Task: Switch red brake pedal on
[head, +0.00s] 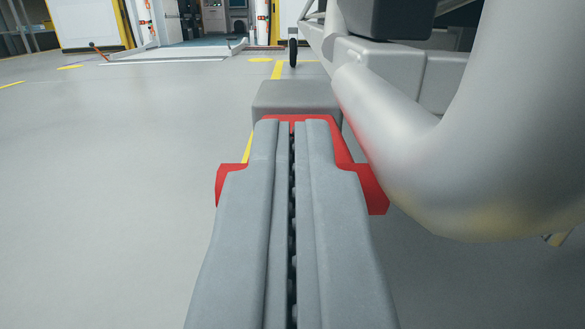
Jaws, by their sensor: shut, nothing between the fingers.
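My gripper (291,125) is shut and empty, pointing away from me in the middle of the head view. The red brake pedal (371,188) is mostly hidden behind my fingers. Its red edges show on the left and right of the fingers and in a thin strip above the tips. The fingertips overlap the pedal in the picture; I cannot tell whether they touch it. I cannot tell whether the pedal is pressed.
A grey block (297,95) sits just beyond the pedal. A thick grey pipe (440,150) and a metal frame (385,70) crowd the right. A small black wheel (293,53) stands farther back. The grey floor (110,200) on the left is open.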

